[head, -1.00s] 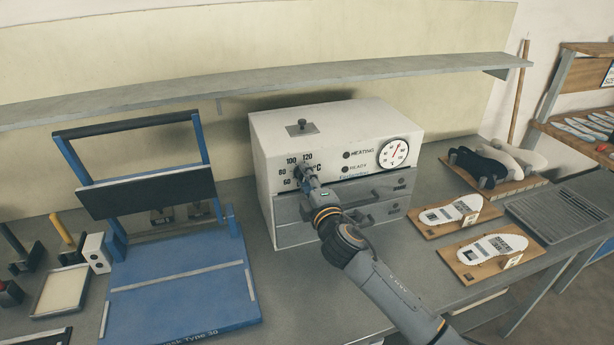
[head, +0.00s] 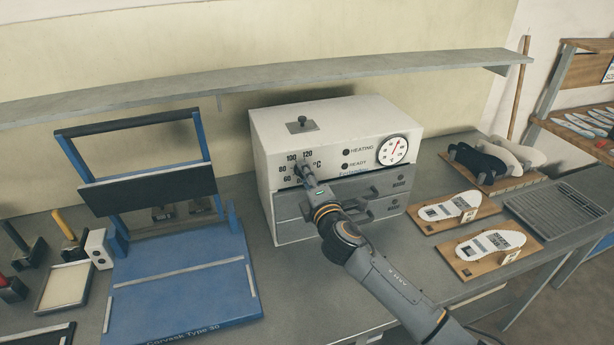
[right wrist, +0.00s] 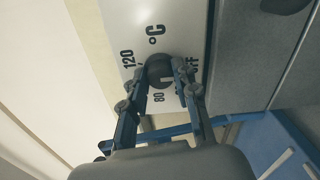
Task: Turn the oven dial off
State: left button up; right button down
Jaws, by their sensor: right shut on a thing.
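The oven (head: 330,130) is a white box with drawers below its panel, standing on the bench. Its dial is a dark round knob on the left of the front, ringed by 60, 80, 100 and 120 marks; in the right wrist view the dial (right wrist: 160,70) sits between my fingers. My right gripper (head: 301,169) is at the dial, its fingers shut on it in the right wrist view (right wrist: 162,78). Part of "OFF" shows beside one finger there. The dial's pointer is too hidden to read. My left gripper is not in view.
A round gauge (head: 393,150) is on the oven's right side, above drawer handles. A blue press (head: 180,285) stands left. Insole boards (head: 455,215) lie to the right. A grey shelf (head: 270,83) runs above the oven.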

jog(key=c, duration=1)
grip_release()
jog(key=shift+w+r, duration=0.1)
jog(key=shift+r, duration=0.25)
jog(key=v, duration=1.1)
jog(key=shift+s+d+f, duration=0.1)
jog(key=shift+s+f, duration=0.15)
jog(key=shift+s, duration=0.1)
